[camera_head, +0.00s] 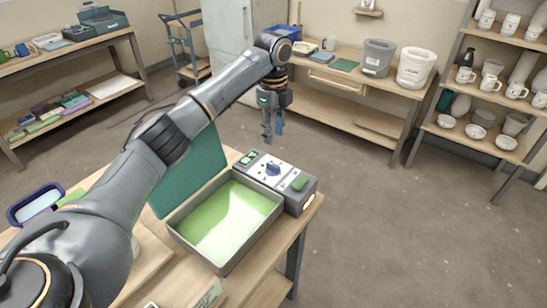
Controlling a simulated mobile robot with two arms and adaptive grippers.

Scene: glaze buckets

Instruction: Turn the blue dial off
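The blue dial (272,169) sits on the pale top panel of a grey control box (300,201), at the right rear end of a shallow tray on the near table. Its exact setting is too small to read. My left arm reaches across from the lower left. My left gripper (273,134) points down, above and beyond the dial in the picture, and does not appear to touch it. Its two fingers show a small gap with nothing between them. My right gripper is not in view.
The grey tray (178,232) holds a bright green surface. A green panel (190,172) stands behind it. Shelves with cups (490,83) stand far right; the floor between is clear.

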